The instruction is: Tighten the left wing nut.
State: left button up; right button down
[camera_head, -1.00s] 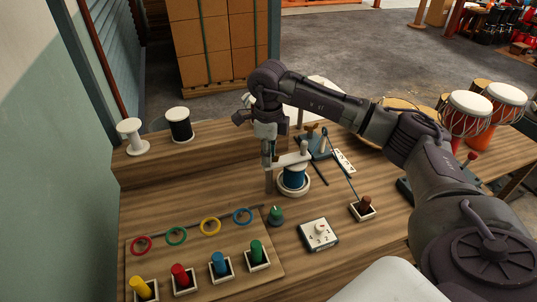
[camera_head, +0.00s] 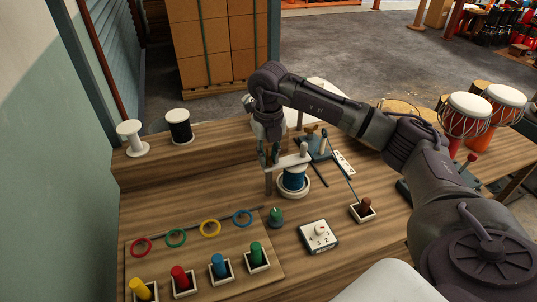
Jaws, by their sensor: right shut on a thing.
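A pale clamp bar (camera_head: 290,161) lies across the top of a blue spool-like cylinder (camera_head: 294,179) on a round white base. A grey post (camera_head: 268,184) stands under the bar's left end, and a short light peg (camera_head: 304,149) rises from its right part. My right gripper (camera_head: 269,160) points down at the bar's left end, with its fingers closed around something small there. This is where the left wing nut sits; the fingers mostly hide it. My left gripper is not in view.
A board with coloured rings (camera_head: 210,228) and pegs lies front left. Two spools (camera_head: 180,126) sit on the back shelf. Drums (camera_head: 468,116) stand at right.

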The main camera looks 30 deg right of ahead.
jog(key=m, duration=0.3)
jog(key=shift+r+m, duration=0.15)
jog(key=shift+m, duration=0.25)
jog(key=m+p, duration=0.1)
jog(key=m, duration=0.2)
jog(key=shift+m, duration=0.3)
jog(key=m, duration=0.3)
jog(key=shift+d+m, duration=0.1)
jog(key=shift+m, duration=0.2)
jog(key=shift+m+p, duration=0.65)
jog(key=shift+m, duration=1.35)
jog(key=c, duration=1)
grip_release()
